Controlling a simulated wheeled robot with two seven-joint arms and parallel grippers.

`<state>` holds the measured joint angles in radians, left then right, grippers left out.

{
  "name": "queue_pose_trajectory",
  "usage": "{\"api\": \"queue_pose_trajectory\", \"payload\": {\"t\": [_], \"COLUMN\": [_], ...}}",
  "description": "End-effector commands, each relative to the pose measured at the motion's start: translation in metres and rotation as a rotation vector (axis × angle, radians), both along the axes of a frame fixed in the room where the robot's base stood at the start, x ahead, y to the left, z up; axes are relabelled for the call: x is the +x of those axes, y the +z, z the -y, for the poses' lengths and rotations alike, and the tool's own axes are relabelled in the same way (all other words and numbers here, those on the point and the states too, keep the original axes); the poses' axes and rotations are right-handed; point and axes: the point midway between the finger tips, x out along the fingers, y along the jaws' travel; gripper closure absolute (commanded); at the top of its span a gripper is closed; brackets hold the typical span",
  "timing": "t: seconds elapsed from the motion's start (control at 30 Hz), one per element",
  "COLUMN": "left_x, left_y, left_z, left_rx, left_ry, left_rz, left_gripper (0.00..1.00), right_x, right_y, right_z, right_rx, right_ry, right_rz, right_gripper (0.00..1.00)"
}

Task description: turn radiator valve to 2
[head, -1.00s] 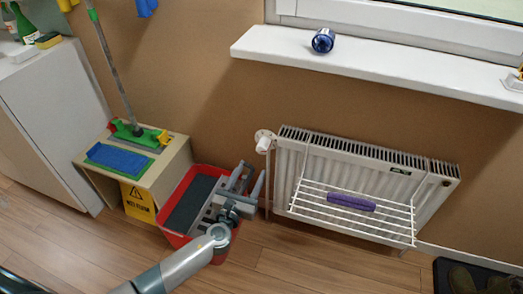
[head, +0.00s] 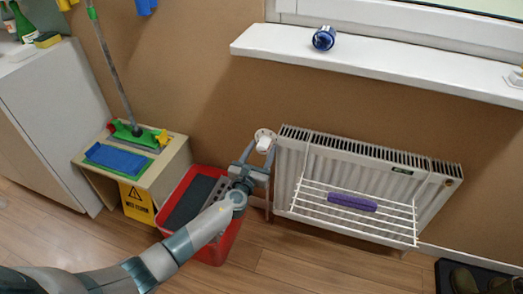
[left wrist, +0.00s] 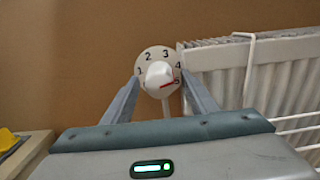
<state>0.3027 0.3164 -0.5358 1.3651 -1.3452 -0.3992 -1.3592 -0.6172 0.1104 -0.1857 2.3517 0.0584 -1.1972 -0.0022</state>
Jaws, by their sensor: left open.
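The radiator valve (head: 264,141) is white and sits at the upper left corner of the radiator. In the left wrist view the valve (left wrist: 157,74) shows a round face with the numbers 1 to 5. A red mark on its knob points right, close to the 5. My left gripper (head: 258,158) is open just below and in front of the valve. In the left wrist view the fingers of the gripper (left wrist: 160,82) appear on either side of the knob, with nothing held. Whether they touch it cannot be told. My right gripper is not in view.
The white radiator (head: 340,160) has a wire rack with a purple roll (head: 352,201). A red bucket (head: 221,247) stands below my left arm. A windowsill (head: 400,72) with a blue item (head: 324,38) runs above. A wooden stand (head: 170,170) is at left.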

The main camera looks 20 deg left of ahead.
Motion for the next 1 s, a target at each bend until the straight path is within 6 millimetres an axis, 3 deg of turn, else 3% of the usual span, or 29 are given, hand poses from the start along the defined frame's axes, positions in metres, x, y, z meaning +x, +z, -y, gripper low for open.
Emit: {"api": "queue_pose_trajectory", "payload": {"t": [0.13,0.3,0.33,0.67,1.0], "left_x": [-0.0001,-0.0002,-0.0002,-0.0004,-0.0004], "left_y": [0.0003,0.0003,0.0003,-0.0002,-0.0014], "left_z": [0.0001,0.0001,0.0002,0.0006,0.0014], "left_rx": [0.000,-0.001,-0.001,-0.024,-0.180], "left_ry": [0.000,0.000,0.000,-0.001,0.000], "left_rz": [0.000,0.000,0.000,-0.001,-0.005], "left_gripper": [0.47,0.85,0.88,0.88,0.88], "right_x": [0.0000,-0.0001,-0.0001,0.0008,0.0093], "right_y": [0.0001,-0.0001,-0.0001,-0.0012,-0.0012], "right_z": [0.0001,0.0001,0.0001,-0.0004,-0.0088], "right_rx": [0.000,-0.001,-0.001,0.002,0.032], "right_ry": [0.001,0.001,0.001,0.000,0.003], "right_rz": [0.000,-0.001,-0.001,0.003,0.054], "right_gripper": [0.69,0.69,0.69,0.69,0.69]}}
